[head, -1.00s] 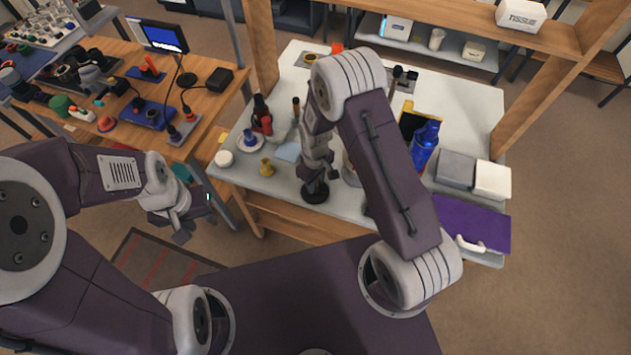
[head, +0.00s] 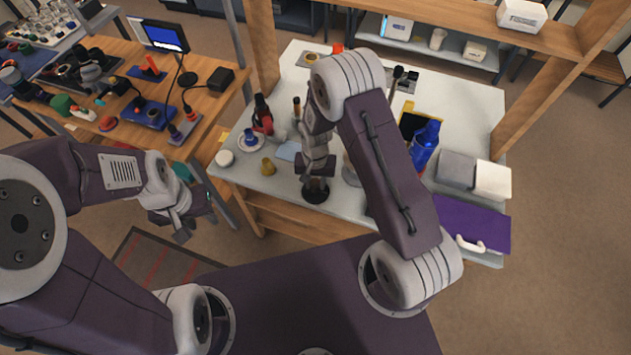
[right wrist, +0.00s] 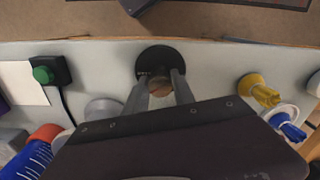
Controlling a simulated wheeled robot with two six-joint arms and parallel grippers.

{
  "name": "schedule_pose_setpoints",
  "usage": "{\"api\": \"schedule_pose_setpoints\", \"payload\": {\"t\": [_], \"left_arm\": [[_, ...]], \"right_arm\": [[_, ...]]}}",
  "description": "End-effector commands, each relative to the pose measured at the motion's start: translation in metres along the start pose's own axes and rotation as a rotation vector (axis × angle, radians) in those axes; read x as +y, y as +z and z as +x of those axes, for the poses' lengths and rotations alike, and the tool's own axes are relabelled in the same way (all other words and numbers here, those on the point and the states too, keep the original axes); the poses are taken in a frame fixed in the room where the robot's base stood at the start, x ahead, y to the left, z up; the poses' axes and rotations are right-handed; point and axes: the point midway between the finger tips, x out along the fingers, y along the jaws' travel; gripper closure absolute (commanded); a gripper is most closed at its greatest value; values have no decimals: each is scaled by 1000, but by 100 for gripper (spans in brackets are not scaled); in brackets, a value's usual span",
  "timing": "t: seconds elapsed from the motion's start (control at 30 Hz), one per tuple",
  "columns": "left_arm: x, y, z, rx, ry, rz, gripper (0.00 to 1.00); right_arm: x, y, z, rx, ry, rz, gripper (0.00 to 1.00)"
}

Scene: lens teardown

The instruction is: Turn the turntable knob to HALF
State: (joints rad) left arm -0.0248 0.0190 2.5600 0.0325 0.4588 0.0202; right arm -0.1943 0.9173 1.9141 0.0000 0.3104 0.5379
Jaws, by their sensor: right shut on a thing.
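The turntable is a black round disc (head: 316,197) near the front edge of the white table. In the right wrist view the black disc (right wrist: 160,52) lies at the fingertips, with faint marks on it too small to read. My right gripper (head: 316,178) points down over it. In the right wrist view my right gripper (right wrist: 161,80) has its fingers on either side of a small brownish part, shut on the knob, which is mostly hidden. My left gripper (head: 196,222) hangs empty off the table's left side, with its fingers apart.
A yellow part (head: 268,167), a blue part on a saucer (head: 250,141) and a white round pot (head: 224,158) stand left of the disc. A blue bottle (head: 424,147) and a purple case (head: 470,222) are to the right. A green button (right wrist: 43,74) sits near the edge.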

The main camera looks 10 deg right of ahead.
Motion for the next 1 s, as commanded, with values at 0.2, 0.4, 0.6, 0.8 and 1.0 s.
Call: {"api": "schedule_pose_setpoints", "payload": {"t": [0.2, 0.4, 0.6, 0.8, 1.0], "left_arm": [[0, 0, 0, 0, 0, 0, 64], [0, 0, -1, 0, 0, 0, 64], [0, 0, -1, 0, 0, 0, 64], [0, 0, -1, 0, 0, 0, 64], [0, 0, -1, 0, 0, 0, 64]], "right_arm": [[-1, 0, 0, 1, -1, 189, 100], [-1, -1, 0, 1, -1, 334, 100], [-1, -1, 0, 1, -1, 435, 100], [-1, -1, 0, 1, -1, 491, 100], [-1, -1, 0, 1, -1, 511, 100]]}}
